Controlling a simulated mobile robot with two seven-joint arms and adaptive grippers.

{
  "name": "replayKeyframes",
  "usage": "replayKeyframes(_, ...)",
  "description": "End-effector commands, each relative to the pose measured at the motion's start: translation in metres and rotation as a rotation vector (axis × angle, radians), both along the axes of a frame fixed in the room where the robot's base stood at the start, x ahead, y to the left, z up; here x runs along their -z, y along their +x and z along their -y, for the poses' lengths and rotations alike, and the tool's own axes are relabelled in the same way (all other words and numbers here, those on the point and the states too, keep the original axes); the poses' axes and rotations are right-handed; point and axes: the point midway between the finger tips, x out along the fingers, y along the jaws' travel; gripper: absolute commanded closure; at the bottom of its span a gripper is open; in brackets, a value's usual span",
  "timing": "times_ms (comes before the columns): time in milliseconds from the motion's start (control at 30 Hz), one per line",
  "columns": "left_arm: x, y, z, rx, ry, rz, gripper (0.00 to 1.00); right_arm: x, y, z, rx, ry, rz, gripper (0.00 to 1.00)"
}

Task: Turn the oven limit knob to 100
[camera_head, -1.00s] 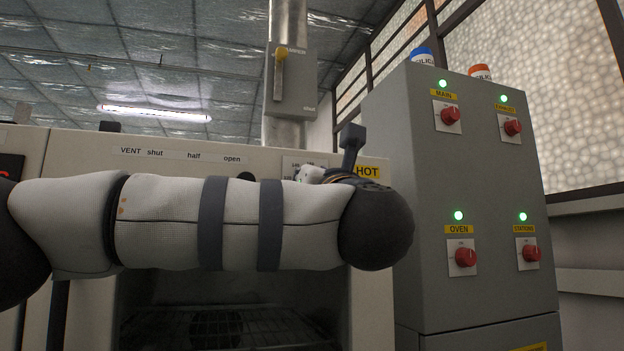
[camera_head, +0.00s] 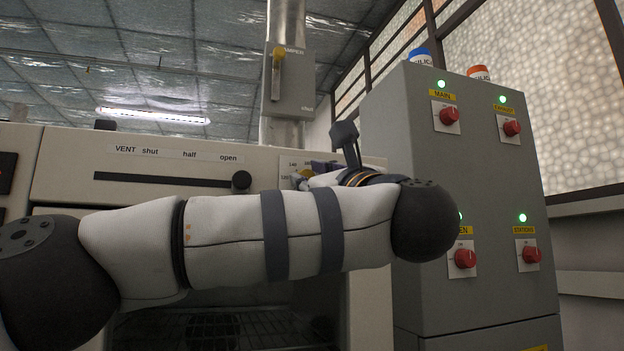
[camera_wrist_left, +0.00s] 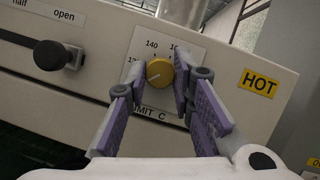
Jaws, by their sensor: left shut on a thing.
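The oven limit knob (camera_wrist_left: 159,73) is a small yellow round knob on a white dial plate (camera_wrist_left: 165,45). In the left wrist view 140 is legible above it, the other numbers are partly covered, and "MIT C" shows below. A pale pointer mark on the knob seems to point to the lower left, but its exact reading is unclear. My left gripper (camera_wrist_left: 157,84) has its purple fingers on both sides of the knob, shut on it. In the head view the gripper (camera_head: 308,174) is small and partly hidden behind my wrist at the dial. My right gripper is not in view.
The black VENT slider knob (camera_head: 241,181) sits left of the dial, at the open end of its slot. A yellow HOT label (camera_wrist_left: 258,82) is to the dial's right. A grey cabinet (camera_head: 400,150) with red switches stands right of my arm. A damper box (camera_head: 291,80) is above.

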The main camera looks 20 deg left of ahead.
Motion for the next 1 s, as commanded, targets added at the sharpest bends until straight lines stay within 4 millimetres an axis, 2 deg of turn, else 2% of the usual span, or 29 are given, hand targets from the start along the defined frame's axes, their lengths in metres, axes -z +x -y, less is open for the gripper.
replayKeyframes(367,-0.002,-0.001,0.0,0.0,-0.003,0.005,1.0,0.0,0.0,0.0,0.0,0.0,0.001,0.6)
replayKeyframes(400,-0.002,-0.001,0.0,0.0,-0.003,0.005,0.71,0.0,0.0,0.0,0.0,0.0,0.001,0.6)
replayKeyframes(467,-0.002,-0.001,0.0,0.0,-0.003,0.005,0.58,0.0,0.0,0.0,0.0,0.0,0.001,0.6)
replayKeyframes(800,0.001,-0.003,0.003,0.002,-0.001,0.003,0.58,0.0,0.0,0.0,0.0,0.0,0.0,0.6)
replayKeyframes(867,0.004,-0.009,0.009,0.004,0.001,0.001,0.58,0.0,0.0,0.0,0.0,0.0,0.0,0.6)
replayKeyframes(1000,0.017,-0.035,0.033,0.006,0.002,0.004,0.58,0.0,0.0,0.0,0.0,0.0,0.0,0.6)
